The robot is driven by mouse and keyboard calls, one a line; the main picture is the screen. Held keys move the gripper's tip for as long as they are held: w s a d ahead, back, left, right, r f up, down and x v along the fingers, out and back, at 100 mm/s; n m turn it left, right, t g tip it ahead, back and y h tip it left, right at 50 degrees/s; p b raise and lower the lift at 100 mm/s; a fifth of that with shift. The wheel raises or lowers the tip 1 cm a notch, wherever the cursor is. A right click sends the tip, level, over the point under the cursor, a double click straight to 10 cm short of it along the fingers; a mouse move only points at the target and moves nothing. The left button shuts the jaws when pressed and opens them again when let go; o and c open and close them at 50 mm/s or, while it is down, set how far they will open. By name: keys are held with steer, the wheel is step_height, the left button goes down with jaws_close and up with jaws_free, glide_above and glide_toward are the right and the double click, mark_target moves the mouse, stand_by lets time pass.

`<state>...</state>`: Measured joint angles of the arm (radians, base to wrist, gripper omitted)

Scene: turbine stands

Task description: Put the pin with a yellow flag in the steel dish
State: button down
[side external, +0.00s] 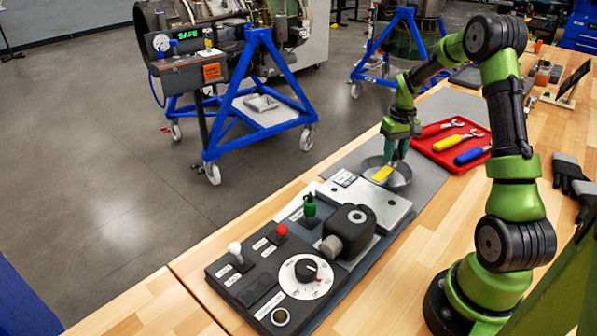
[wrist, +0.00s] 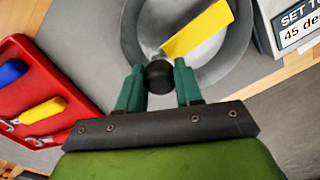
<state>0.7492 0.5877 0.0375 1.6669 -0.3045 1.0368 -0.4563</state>
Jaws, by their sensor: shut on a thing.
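The pin's yellow flag (side external: 382,174) shows over the steel dish (side external: 402,181) in the side view. In the wrist view the yellow flag (wrist: 198,29) stretches up and right across the dish (wrist: 243,50), and the pin's dark round head (wrist: 158,76) sits between the green fingers. My gripper (wrist: 159,86) is shut on the pin at this head, at the near edge of the dish. In the side view my gripper (side external: 392,160) is low over the dish. I cannot tell whether the pin touches the dish.
A red tray (side external: 431,147) with several coloured-handled tools lies right of the dish. A control panel (side external: 255,290) with knobs and a dial stands at the front left. A light metal plate (side external: 388,208) is close beside the dish. Black gloves (side external: 572,178) lie at the right.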

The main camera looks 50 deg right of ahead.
steer(key=shift+f, duration=0.15)
steer(key=c, duration=0.7)
jaws_free()
steer(key=shift+c, duration=0.2)
step_height(320, 180, up, 12)
steer(key=w+a+r+t, duration=0.1)
steer(key=a+r+t, duration=0.1)
steer(key=a+r, duration=0.5)
steer(key=s+a+t, duration=0.1)
steer(key=s+a, duration=0.2)
steer(key=a, duration=0.5)
steer(key=s+a+n+t+y, duration=0.1)
steer(key=s+a, duration=0.3)
steer(key=a, duration=0.5)
steer(key=s+a+n+t+y, duration=0.1)
steer(key=s+a+t, duration=0.2)
steer(key=a, duration=0.6)
steer(key=shift+s+r, duration=0.15)
steer(key=shift+s, duration=0.6)
